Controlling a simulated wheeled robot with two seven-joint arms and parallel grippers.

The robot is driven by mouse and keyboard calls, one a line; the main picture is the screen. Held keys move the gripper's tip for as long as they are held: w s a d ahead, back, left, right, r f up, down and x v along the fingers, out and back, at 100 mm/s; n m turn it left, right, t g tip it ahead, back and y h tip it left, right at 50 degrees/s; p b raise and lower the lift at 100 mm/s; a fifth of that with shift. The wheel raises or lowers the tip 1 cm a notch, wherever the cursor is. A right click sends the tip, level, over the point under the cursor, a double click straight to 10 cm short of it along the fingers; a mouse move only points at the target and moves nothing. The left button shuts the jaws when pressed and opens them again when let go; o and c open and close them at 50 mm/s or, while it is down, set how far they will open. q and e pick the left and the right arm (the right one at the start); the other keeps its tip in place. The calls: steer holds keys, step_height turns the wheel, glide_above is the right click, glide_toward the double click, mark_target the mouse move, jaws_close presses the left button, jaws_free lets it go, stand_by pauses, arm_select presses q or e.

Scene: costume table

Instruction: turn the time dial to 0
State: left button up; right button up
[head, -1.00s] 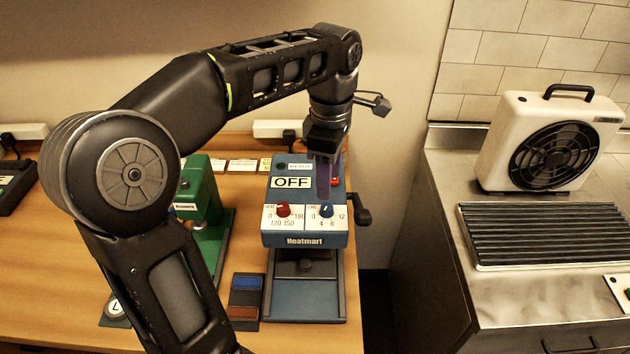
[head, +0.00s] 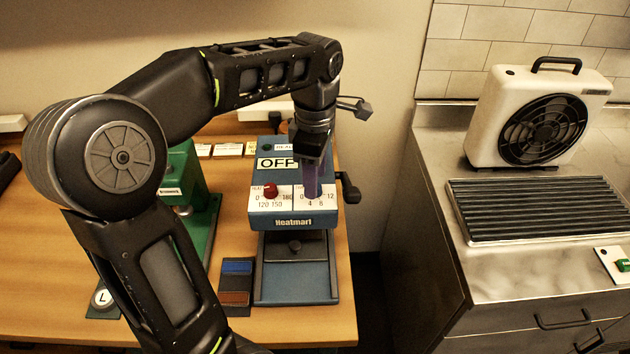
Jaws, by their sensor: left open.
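The blue Heatmarl machine (head: 293,222) stands on the wooden table, with an OFF sign on its sloped top. The time dial's white plate (head: 328,201) is on the right of its front panel, with 0, 4, 8 and 12 printed around it. My left gripper (head: 312,190) points down over that plate, its purple fingers open. The fingers hide the blue time knob, so its pointer cannot be read and I cannot tell whether they touch it. The red heat knob (head: 270,191) is on the left panel. My right gripper is not in view.
A green press (head: 186,190) stands left of the machine. A card with blue and brown patches (head: 237,283) lies in front. A black side crank (head: 348,188) sticks out at right. A fan (head: 540,120) and black grille (head: 535,208) are on the steel counter.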

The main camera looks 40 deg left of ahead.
arm_select(q)
steer(key=shift+f, duration=0.8)
steer(key=shift+c, duration=0.6)
jaws_close()
